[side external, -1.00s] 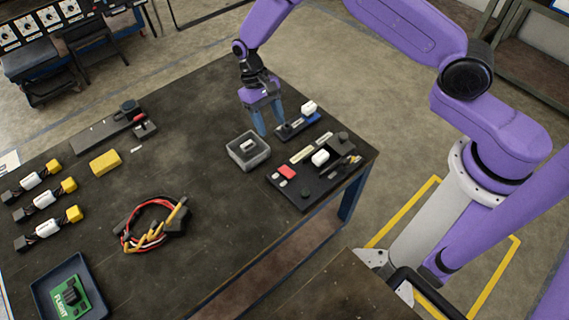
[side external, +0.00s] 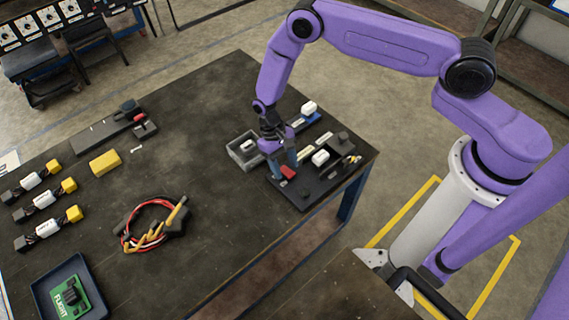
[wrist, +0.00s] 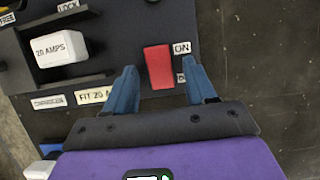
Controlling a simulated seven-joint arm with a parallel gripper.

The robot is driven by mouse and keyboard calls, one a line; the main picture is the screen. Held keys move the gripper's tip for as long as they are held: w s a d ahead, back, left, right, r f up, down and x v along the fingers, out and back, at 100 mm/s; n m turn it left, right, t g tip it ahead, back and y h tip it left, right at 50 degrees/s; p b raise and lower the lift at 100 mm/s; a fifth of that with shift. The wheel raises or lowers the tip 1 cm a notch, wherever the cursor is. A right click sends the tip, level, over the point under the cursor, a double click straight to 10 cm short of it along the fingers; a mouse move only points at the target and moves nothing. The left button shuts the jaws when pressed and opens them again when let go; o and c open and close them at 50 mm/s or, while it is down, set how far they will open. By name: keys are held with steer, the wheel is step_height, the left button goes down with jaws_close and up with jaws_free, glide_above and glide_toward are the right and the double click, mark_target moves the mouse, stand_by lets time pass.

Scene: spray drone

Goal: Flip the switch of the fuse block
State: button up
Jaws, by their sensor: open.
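The fuse block is a black panel (side external: 304,194) near the table's right edge. Its red rocker switch (wrist: 159,66) shows in the wrist view beside an "ON" label (wrist: 182,48); a second label below it is partly hidden by a finger. The red switch also shows in the side view (side external: 288,172). My gripper (wrist: 165,84) is open, with one blue finger on each side of the switch's lower end. Gaps show between the fingers and the switch in the wrist view; I cannot tell whether the tips touch the panel. In the side view my gripper (side external: 284,168) is low over the panel.
A white "20 AMPS" fuse (wrist: 60,50) sits on the panel left of the switch. A red and black cable bundle (side external: 150,226) lies left of the panel.

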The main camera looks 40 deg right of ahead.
steer(key=shift+f, duration=0.1)
jaws_close()
steer(key=shift+s+t, duration=0.3)
steer(key=shift+t, duration=0.8)
steer(key=shift+s+t, duration=0.3)
steer(key=shift+t, duration=0.8)
jaws_free()
steer(key=shift+r, duration=0.2)
